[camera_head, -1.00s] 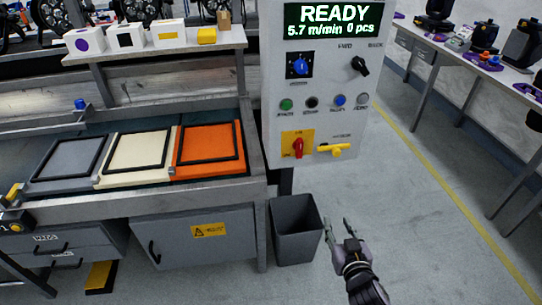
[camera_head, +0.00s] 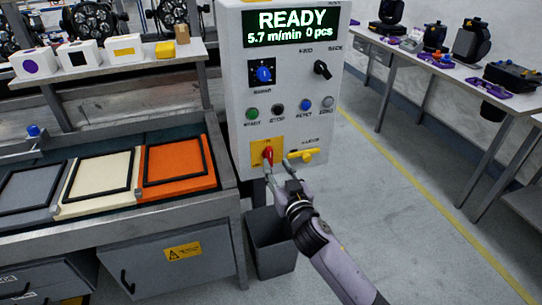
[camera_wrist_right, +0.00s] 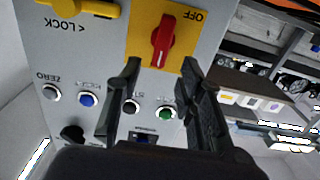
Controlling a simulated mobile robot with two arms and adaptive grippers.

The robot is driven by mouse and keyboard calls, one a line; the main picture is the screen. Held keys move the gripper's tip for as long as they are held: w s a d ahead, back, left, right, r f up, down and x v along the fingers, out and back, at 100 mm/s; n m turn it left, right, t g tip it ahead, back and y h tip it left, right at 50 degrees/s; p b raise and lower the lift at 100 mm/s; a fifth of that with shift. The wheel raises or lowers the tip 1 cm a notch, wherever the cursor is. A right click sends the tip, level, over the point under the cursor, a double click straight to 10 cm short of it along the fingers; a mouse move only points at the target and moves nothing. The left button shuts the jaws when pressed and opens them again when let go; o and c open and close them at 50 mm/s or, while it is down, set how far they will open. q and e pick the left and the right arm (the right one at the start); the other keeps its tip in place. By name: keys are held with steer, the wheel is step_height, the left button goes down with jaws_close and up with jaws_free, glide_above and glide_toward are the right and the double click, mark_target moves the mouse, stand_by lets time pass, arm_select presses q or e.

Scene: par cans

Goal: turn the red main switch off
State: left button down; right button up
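The red main switch (camera_head: 267,155) is a rotary knob on a yellow plate (camera_head: 276,145), low on the grey control panel (camera_head: 240,90). In the head view its handle stands roughly upright. In the right wrist view the red knob (camera_wrist_right: 163,40) lies just beyond the fingertips, close to an "OFF" label. My right gripper (camera_head: 277,170) is open, its fingers (camera_wrist_right: 160,70) spread to either side below the knob. I cannot tell whether they touch it. My left gripper is not in view.
A yellow lock lever (camera_head: 302,156) sits right of the switch. Above are push buttons (camera_head: 278,107), a blue dial (camera_head: 263,74) and a black selector (camera_head: 322,69). A grey bin (camera_head: 272,240) stands below. The conveyor bench (camera_head: 150,215) is left; the floor to the right is clear.

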mark_target(271, 155)
steer(key=shift+x, duration=2.95)
steer(key=shift+c, duration=0.4)
jaws_close()
